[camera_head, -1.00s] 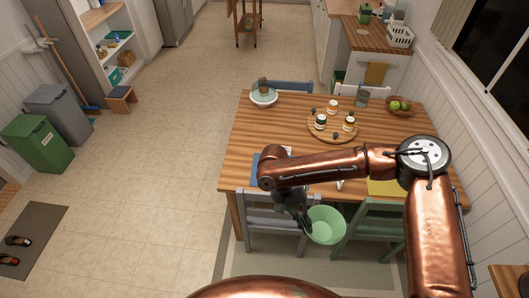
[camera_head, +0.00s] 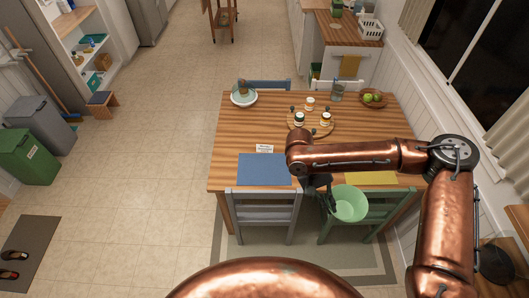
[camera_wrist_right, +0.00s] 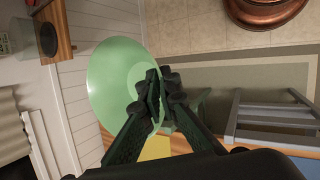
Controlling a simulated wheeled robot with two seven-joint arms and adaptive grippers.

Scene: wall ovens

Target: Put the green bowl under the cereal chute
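The green bowl (camera_head: 349,204) is a pale green, wide bowl held off the near edge of the dining table, in front of the green chair. My right gripper (camera_head: 328,197) is at the bowl's left side in the head view. In the right wrist view, the gripper's dark fingers (camera_wrist_right: 157,88) are closed together on the rim of the bowl (camera_wrist_right: 108,75), which appears tilted there. My left gripper is in no frame. I cannot make out a cereal chute in these views.
The wooden table (camera_head: 230,140) carries a blue placemat (camera_head: 264,169), a yellow placemat (camera_head: 370,178), a round tray with jars and a fruit bowl (camera_head: 374,98). A grey chair (camera_head: 262,210) and a green chair (camera_head: 372,215) stand at its near side. Floor at left is open.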

